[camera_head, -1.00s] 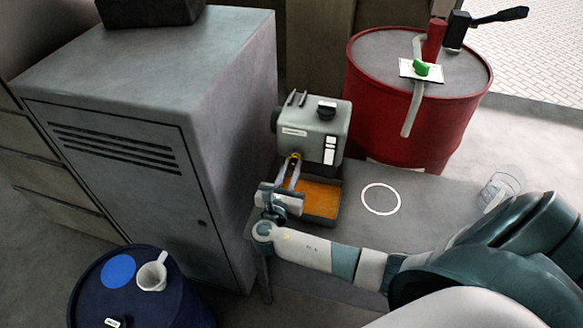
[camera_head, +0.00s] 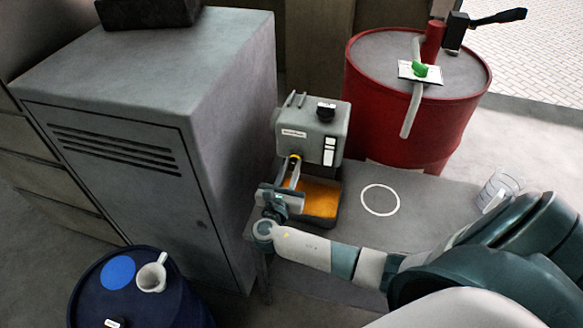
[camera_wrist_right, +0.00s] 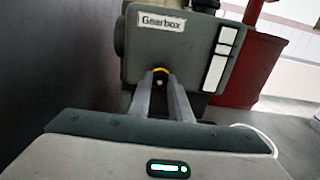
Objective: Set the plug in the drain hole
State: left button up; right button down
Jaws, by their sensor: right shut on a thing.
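The grey gearbox (camera_head: 312,130) stands on the grey table; its labelled face also fills the upper part of the right wrist view (camera_wrist_right: 186,50). An orange-brown tray of oil (camera_head: 321,199) sits below and in front of it. My right gripper (camera_head: 295,166) reaches to the gearbox's lower front face, fingers pointing at it. It is shut on a small plug with a yellow ring (camera_wrist_right: 160,72), at or against the face. The drain hole is hidden behind the plug and fingertips, so I cannot tell how deep the plug sits. My left gripper is not in view.
A red drum (camera_head: 416,110) with a pump and green-handled valve stands behind right. A white ring (camera_head: 380,199) marks bare tabletop, and a clear jug (camera_head: 497,188) stands near my right arm.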

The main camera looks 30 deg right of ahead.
jog(key=c, duration=1.5)
grip_release()
jog(key=shift+c, duration=0.2)
jog(key=shift+s+a, duration=0.1)
jog(key=b+v, duration=0.4)
jog(key=v, duration=1.3)
jog(key=shift+s, duration=0.15)
